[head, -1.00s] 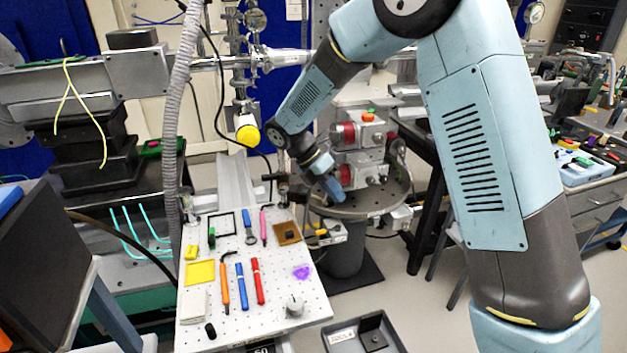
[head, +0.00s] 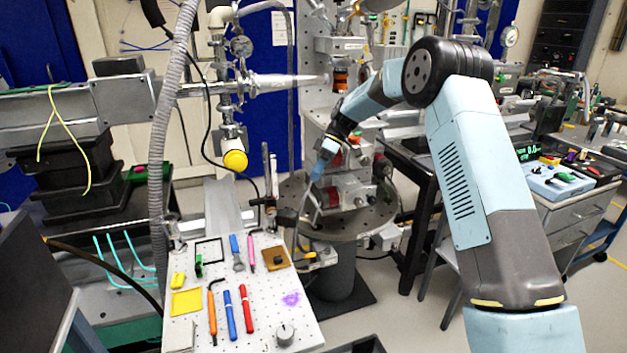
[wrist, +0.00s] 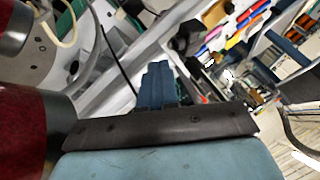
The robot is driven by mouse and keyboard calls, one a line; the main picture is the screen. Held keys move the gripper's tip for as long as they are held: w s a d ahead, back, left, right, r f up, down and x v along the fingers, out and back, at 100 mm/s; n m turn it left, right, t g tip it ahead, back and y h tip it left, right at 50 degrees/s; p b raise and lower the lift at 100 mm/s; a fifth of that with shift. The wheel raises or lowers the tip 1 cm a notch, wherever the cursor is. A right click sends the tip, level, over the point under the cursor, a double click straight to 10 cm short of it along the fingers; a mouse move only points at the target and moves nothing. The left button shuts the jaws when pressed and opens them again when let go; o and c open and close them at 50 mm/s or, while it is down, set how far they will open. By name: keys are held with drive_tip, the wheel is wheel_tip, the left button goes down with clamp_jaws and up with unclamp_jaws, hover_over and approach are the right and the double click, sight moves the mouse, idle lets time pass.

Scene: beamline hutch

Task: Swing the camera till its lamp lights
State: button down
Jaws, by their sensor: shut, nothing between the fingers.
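My gripper (head: 318,170) is shut and empty, pointing down over the round perforated table, in front of the left side of the stage stack (head: 345,188). Its closed blue fingers also show in the wrist view (wrist: 157,86). A small black device (head: 268,201) on a post stands at the back of the tool board, left of my gripper and apart from it; it may be the camera. A black block (wrist: 187,40) beyond the fingers in the wrist view may be the same thing. I cannot make out a lit lamp on it.
The perforated tool board (head: 262,318) carries pens, a brown block and other small items. A metal beam pipe (head: 285,83) ends above, near the stack. Dark red cylinders (wrist: 22,125) are close at the wrist view's left.

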sight(288, 216)
drive_tip(key=s+a+f, duration=0.3)
drive_tip(key=s+f, duration=0.3)
drive_tip(key=s, duration=0.1)
drive_tip(key=shift+s+a+f, duration=0.2)
drive_tip(key=shift+a, duration=0.2)
drive_tip(key=shift+s+d+m+t+y, duration=0.25)
drive_tip(key=shift+s+m+t+y, duration=0.15)
drive_tip(key=shift+s+m, duration=0.45)
drive_tip(key=shift+w, duration=0.2)
